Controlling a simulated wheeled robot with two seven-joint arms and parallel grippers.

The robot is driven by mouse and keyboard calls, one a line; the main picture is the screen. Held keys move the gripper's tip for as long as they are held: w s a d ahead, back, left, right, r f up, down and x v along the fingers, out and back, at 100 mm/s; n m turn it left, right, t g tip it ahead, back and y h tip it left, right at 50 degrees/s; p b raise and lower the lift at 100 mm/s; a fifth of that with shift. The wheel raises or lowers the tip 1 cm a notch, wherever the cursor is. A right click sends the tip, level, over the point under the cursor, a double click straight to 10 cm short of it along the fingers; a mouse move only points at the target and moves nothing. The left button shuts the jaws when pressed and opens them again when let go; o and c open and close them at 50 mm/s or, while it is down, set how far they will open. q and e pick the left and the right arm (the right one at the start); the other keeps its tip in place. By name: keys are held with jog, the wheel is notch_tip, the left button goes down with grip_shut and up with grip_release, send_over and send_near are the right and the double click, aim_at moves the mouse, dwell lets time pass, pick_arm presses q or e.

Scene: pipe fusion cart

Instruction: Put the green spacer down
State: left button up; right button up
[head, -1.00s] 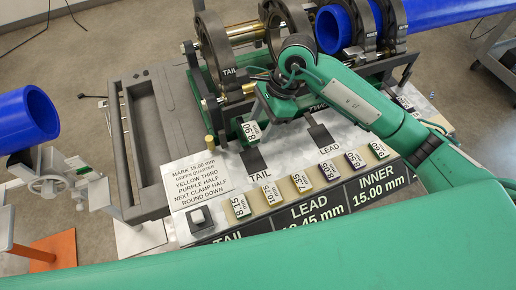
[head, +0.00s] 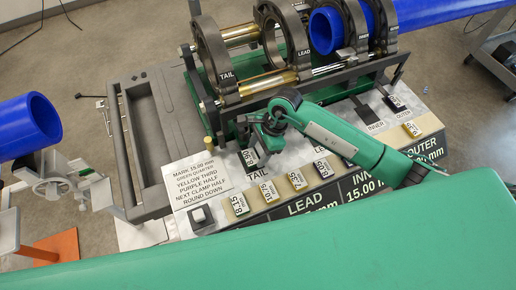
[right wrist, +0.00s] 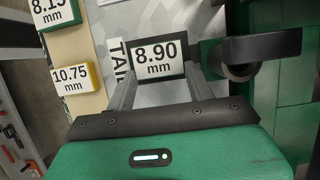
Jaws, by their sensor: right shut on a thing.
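The green spacer, labelled 8.90 mm (head: 249,159), is at the TAIL spot on the cart's sloped panel. In the right wrist view its white label (right wrist: 156,57) faces the camera, between the two fingers. My right gripper (head: 256,147) is shut on it. I cannot tell whether the spacer touches the panel. My left gripper is not in view.
Other spacers, such as 8.15 (head: 239,205) and 10.75 (right wrist: 72,76), sit in a row in front. The instruction plate (head: 196,180) lies to the left. The clamp rings (head: 213,52) and blue pipe (head: 326,31) stand behind. A dark INNER pad (head: 361,107) is bare.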

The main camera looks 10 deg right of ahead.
jog(key=shift+f, duration=0.15)
jog(key=o, duration=0.7)
jog(key=shift+r, duration=0.25)
jog(key=shift+b+v, duration=1.6)
jog(key=shift+v, duration=4.35)
